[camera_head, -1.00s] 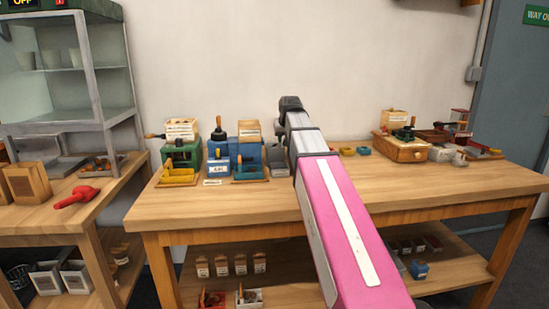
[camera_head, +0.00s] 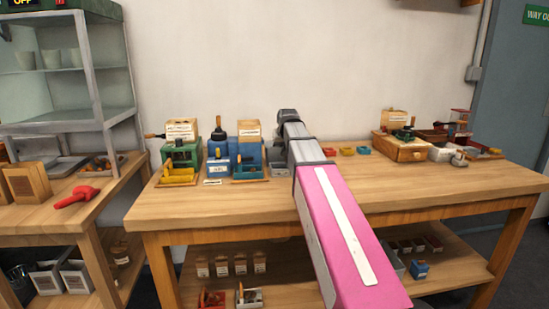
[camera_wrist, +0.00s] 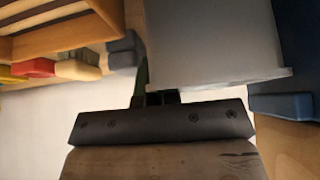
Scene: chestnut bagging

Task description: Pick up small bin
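Small open bins stand on the main bench near my arm's far end. A red bin (camera_head: 328,152), an orange bin (camera_head: 346,151) and a teal bin (camera_head: 363,150) sit in a row right of my arm. A grey bin (camera_head: 279,163) sits left of it, partly hidden. In the wrist view a large grey box-like surface (camera_wrist: 215,45) fills the upper middle, close to the camera. Small red (camera_wrist: 33,67) and cream (camera_wrist: 75,68) pieces show at left. My gripper's fingers are hidden behind my arm in the head view and I cannot make them out in the wrist view.
Blue (camera_head: 219,165) and green (camera_head: 182,155) machines stand left of my arm; a wooden box (camera_head: 400,150) stands right. The bench front (camera_head: 215,207) is clear. In the wrist view a dark bolted bar (camera_wrist: 163,123) and wooden board (camera_wrist: 165,162) lie low.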

